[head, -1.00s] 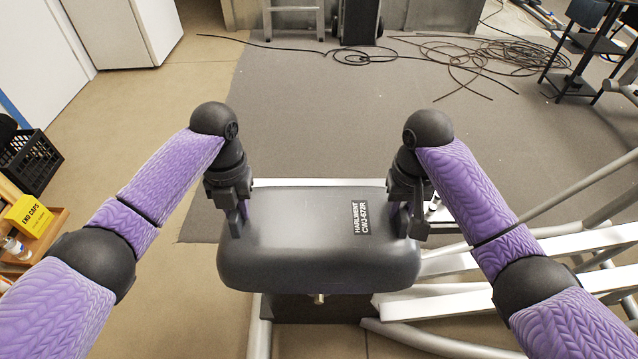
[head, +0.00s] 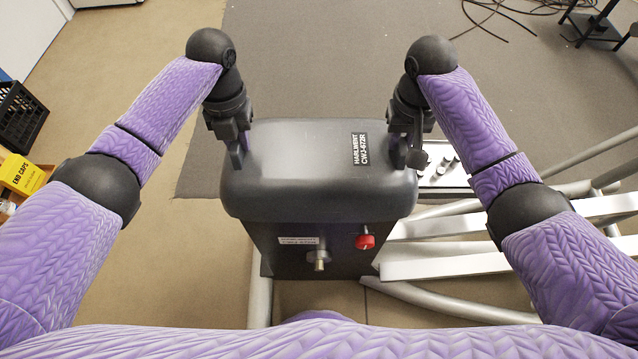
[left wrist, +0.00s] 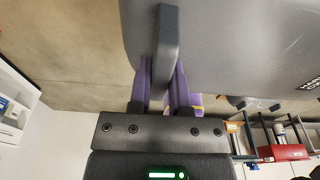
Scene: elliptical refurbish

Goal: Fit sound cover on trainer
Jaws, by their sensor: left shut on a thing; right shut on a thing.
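The sound cover (head: 300,165) is a dark grey rounded box with a black label on its right part. My left gripper (head: 238,150) is shut on its left side and my right gripper (head: 408,155) is shut on its right side. In the left wrist view the cover's grey surface (left wrist: 230,50) fills the upper right, and a grey upright bar (left wrist: 166,45) lies between the purple fingers. The trainer's dark housing (head: 285,262) shows below the cover, with a pale label, a metal stub and a red knob (head: 365,241). I cannot tell whether the cover rests on it.
Silver trainer rails (head: 450,264) run out to the right. A yellow box marked END CAPS (head: 22,175) stands at the left, below a black crate (head: 18,115). A tray with small metal parts (head: 443,170) lies right of the cover. The grey mat (head: 320,60) ahead is mostly clear.

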